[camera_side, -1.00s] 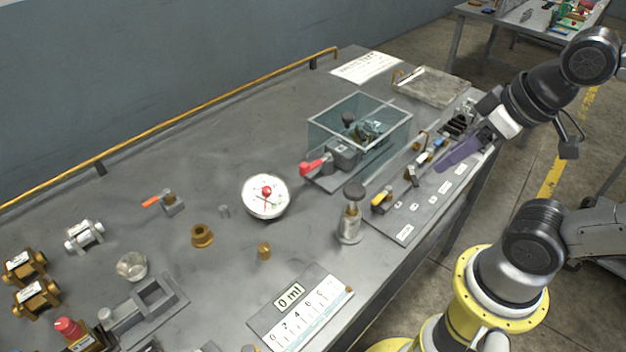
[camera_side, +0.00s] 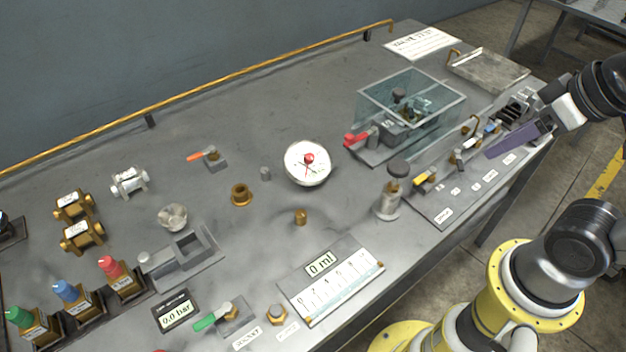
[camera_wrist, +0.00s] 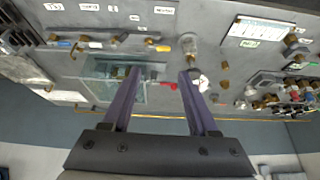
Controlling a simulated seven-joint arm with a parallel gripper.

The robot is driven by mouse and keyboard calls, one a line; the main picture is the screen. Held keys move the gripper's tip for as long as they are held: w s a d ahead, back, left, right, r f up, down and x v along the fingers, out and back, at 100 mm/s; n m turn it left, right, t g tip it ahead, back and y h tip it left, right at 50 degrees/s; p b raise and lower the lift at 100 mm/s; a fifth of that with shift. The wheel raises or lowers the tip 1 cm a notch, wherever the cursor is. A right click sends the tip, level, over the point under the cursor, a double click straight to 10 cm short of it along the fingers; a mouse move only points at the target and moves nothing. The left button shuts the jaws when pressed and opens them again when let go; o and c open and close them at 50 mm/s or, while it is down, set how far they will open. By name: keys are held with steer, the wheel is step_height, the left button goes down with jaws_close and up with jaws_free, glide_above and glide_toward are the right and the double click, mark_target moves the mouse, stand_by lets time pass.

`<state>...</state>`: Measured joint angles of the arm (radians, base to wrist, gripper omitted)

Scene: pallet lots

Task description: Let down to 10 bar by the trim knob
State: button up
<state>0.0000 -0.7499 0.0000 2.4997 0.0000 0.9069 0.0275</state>
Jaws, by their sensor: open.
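A round white dial gauge (camera_side: 307,172) with a red centre sits mid-bench; its marks are too small to read. A small display (camera_side: 176,311) at the front left reads 0.0 bar. A black round knob (camera_side: 399,168) tops an upright steel and brass fitting near the front edge. No readable label shows which part is the trim knob. My gripper (camera_side: 490,155) has purple fingers and is above the right end of the bench, beyond the labelled valve panel (camera_side: 432,207). In the wrist view my gripper (camera_wrist: 160,72) is open with nothing between its fingers.
A clear box (camera_side: 410,100) encloses fittings beside a red lever (camera_side: 357,139). A yellow-handled valve (camera_side: 425,176) is on the panel. A 0 ml scale plate (camera_side: 330,285), a green lever (camera_side: 211,317) and coloured-cap valves (camera_side: 66,292) line the front.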

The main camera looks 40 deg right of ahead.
steer(key=w+a+r+m, duration=0.1)
steer(key=w+a+r, duration=0.1)
steer(key=w+r, duration=0.45)
steer(key=n+g, duration=0.3)
steer(key=g, duration=0.3)
glide_above(301, 213)
step_height(301, 213, down, 14)
step_height(301, 213, down, 13)
steer(key=shift+r, duration=0.1)
jaws_close()
